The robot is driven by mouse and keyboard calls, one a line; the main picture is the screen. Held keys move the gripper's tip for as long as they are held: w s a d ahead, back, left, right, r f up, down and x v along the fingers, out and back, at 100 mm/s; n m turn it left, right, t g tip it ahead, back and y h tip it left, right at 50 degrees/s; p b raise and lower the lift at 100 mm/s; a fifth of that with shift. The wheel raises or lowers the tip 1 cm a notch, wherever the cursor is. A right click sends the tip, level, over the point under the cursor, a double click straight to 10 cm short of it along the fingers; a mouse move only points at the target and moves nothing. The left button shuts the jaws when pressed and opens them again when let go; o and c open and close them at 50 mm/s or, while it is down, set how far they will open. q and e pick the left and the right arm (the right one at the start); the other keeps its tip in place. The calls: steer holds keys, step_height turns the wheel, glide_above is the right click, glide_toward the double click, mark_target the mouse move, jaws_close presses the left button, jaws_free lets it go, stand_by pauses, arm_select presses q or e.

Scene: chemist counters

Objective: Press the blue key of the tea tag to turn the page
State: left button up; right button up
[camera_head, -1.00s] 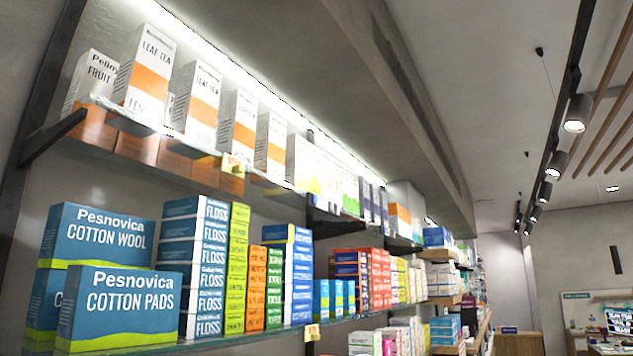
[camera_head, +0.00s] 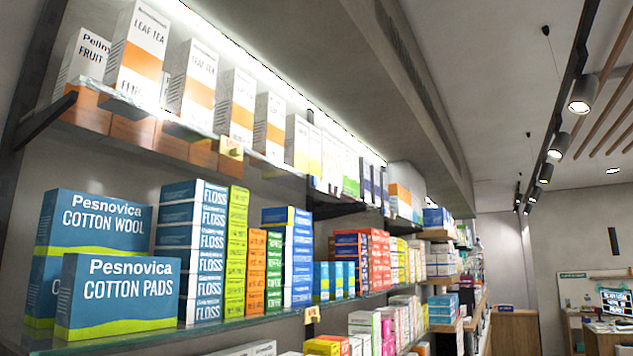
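Boxes of leaf tea (camera_head: 192,90), white with an orange band, stand in a row on the upper glass shelf. A small pale yellow tag (camera_head: 230,147) hangs on the front edge of that shelf, below the tea boxes. It is too small to make out a blue key or its page. Neither of my grippers is in view.
The lower shelf holds cotton wool (camera_head: 98,222) and cotton pads boxes (camera_head: 118,296), floss boxes (camera_head: 192,250) and several coloured boxes. An open aisle with a wooden counter (camera_head: 515,328) lies at the right.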

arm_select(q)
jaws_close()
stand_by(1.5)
